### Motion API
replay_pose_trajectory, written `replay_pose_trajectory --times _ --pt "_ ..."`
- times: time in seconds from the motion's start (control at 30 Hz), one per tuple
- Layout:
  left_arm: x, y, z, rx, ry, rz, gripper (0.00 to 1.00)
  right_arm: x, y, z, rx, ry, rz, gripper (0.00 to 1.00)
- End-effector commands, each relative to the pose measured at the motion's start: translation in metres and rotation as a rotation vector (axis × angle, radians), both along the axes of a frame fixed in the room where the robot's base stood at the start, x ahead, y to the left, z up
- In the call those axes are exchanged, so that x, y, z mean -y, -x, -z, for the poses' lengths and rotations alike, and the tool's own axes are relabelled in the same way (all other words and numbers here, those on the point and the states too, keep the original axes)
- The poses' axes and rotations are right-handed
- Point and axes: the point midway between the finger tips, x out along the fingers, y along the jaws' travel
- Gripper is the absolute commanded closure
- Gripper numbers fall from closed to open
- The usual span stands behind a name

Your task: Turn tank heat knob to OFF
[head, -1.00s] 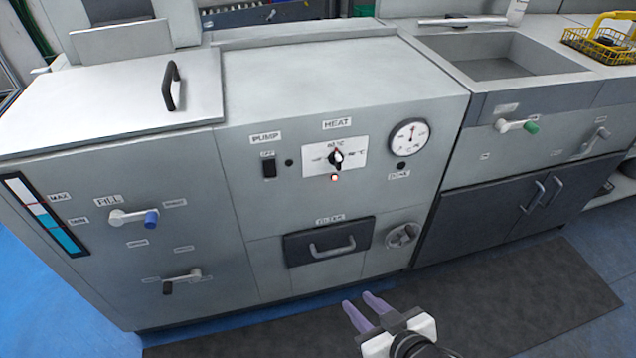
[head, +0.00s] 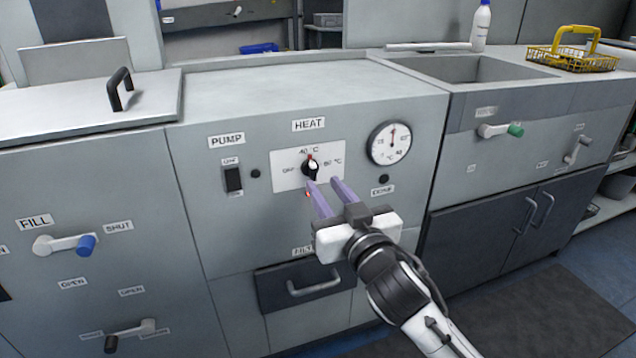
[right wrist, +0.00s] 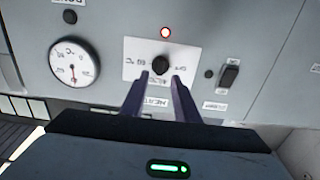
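The black heat knob (head: 310,169) sits on a white plate (head: 284,178) under the HEAT label, with OFF marked to its left, 40 °C above and 60 °C to its right. Its red mark points up, near 40 °C. A small red light (head: 307,194) glows below it. My right gripper (head: 327,183) is open, its purple fingers reaching up just below and right of the knob. In the right wrist view, upside down, the knob (right wrist: 160,62) lies just beyond and between the fingertips (right wrist: 161,78), seemingly not touched. My left gripper is not in view.
A round gauge (head: 390,143) is right of the knob and a black pump switch (head: 233,178) is left of it. A drawer handle (head: 314,287) sticks out below. A fill lever (head: 66,244) is at left; a sink (head: 462,69) is at right.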

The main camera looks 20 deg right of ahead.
Motion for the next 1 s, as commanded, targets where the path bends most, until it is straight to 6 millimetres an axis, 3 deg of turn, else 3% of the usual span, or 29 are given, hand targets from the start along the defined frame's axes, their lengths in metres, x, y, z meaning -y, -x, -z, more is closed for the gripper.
replay_pose_trajectory --times 0.1,0.3,0.67,0.83,1.0 --pt "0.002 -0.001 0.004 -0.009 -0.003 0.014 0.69 0.0 -0.022 0.001 0.002 0.001 0.001 0.72" --pt "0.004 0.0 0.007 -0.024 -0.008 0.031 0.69 -0.002 -0.044 0.001 0.001 0.001 -0.001 0.72" --pt "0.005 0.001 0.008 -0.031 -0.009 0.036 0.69 -0.002 -0.049 0.001 -0.001 0.0 -0.001 0.72" --pt "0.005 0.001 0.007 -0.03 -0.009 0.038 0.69 -0.002 -0.049 0.001 -0.001 0.0 -0.001 0.99" --pt "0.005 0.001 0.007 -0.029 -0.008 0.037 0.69 -0.002 -0.049 0.001 -0.001 0.001 -0.001 1.0"
